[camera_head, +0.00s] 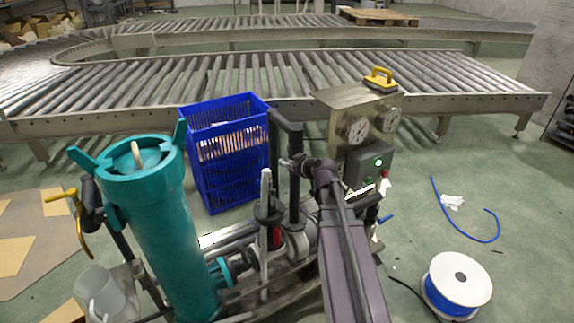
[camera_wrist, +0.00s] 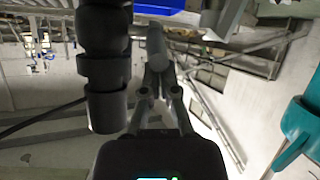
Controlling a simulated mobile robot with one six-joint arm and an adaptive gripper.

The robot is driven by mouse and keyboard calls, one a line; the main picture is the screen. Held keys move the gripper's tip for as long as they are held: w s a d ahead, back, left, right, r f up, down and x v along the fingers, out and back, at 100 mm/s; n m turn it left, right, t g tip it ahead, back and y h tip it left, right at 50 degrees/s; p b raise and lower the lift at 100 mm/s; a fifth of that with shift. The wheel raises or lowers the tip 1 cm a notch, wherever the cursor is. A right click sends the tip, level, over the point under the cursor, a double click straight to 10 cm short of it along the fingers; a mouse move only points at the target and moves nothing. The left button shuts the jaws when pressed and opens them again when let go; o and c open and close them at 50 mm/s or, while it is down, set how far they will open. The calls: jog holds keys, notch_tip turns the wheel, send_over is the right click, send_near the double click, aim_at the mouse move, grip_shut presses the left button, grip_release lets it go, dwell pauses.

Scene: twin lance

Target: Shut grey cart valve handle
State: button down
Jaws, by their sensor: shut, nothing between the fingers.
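The grey valve handle (camera_head: 265,192) stands upright, a pale lever above a dark valve body (camera_head: 267,212) on the cart's pipework. My gripper (camera_head: 287,163) is near the top of the black upright pipe, to the right of the handle's upper end. In the wrist view my gripper (camera_wrist: 157,78) is shut, its fingertips together with nothing between them. A grey rounded bar (camera_wrist: 156,42) shows just beyond the fingertips; it looks like the handle, but I cannot tell whether they touch.
The black pipe (camera_head: 295,195) stands close to my gripper and the teal filter housing (camera_head: 168,230) is to the left. A blue crate (camera_head: 228,165) and a roller conveyor (camera_head: 290,75) are behind. A control box (camera_head: 368,163) is to the right. A cable spool (camera_head: 458,284) lies on the floor.

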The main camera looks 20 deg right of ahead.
jog(key=shift+s+f+b, duration=0.35)
jog(key=shift+f+b, duration=0.3)
jog(key=shift+f, duration=0.25)
jog(key=shift+s, duration=0.1)
jog(key=shift+s+f, duration=0.15)
jog(key=shift+s, duration=0.05)
notch_tip(320, 180, up, 4)
jog(key=r+p, duration=0.1)
jog(key=p, duration=0.3)
jog(key=s+d+f+b, duration=0.1)
jog(key=s+f+b, duration=0.2)
jog(key=s, duration=0.6)
jog(key=shift+d+f+b, duration=0.15)
jog(key=shift+f+b, duration=0.2)
jog(key=shift+f, duration=0.25)
jog(key=shift+w, duration=0.1)
